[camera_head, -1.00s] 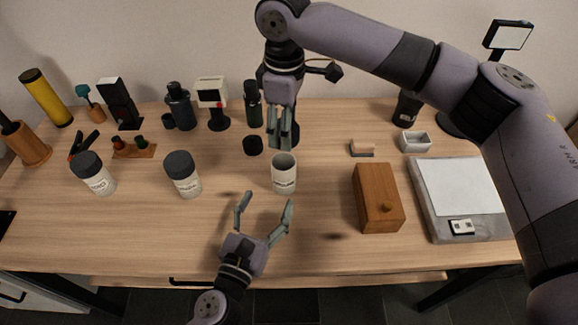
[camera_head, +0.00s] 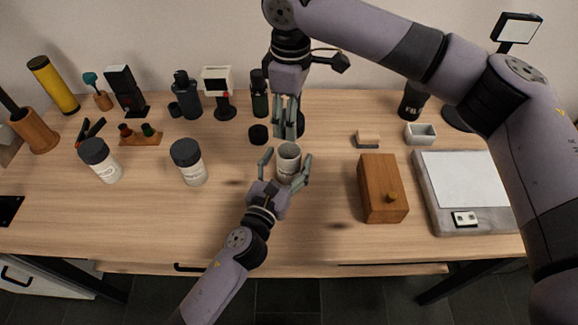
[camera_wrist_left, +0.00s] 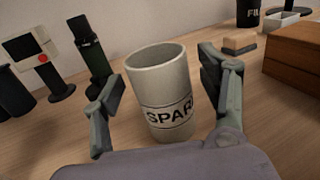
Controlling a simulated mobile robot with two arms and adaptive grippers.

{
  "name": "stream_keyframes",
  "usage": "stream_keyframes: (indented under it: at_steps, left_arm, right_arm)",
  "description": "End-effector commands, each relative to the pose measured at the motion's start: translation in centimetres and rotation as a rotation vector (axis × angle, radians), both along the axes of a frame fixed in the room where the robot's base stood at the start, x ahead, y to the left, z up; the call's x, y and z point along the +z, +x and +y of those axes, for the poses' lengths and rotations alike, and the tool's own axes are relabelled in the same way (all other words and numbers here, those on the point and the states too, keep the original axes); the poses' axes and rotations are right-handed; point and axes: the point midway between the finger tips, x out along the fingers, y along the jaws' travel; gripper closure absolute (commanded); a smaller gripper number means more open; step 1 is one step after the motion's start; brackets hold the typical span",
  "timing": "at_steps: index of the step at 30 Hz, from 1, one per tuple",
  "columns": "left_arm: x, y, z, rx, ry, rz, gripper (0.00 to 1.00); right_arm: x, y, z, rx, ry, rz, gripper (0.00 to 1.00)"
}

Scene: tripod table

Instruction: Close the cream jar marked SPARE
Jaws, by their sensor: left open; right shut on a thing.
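The cream jar marked SPARE (camera_head: 289,163) stands upright and open on the table, with no lid on it. Its lettering is readable in the left wrist view (camera_wrist_left: 161,95). My left gripper (camera_head: 286,166) is open, with one finger on each side of the jar; in the left wrist view gaps show between fingers and wall.
Two white jars with dark lids (camera_head: 188,163) (camera_head: 101,160) stand to the left. A small black disc (camera_head: 258,134) lies behind the SPARE jar, to its left. A wooden box (camera_head: 378,190) and a grey board (camera_head: 464,190) are to the right.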

Motion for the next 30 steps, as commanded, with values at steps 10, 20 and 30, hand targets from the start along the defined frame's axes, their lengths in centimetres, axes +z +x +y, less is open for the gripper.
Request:
stream_keyframes:
  at_steps: [10,20,30]
  left_arm:
    - [0.0,1.7,-0.6,0.0,0.0,0.0,0.32]
    - [0.0,1.7,-0.6,0.0,0.0,0.0,0.41]
    - [0.0,1.7,-0.6,0.0,0.0,0.0,0.64]
  right_arm:
    - [0.0,0.0,0.0,0.0,0.0,0.0,0.6]
    - [0.0,0.0,0.0,0.0,0.0,0.0,0.6]
    - [0.0,0.0,0.0,0.0,0.0,0.0,0.6]
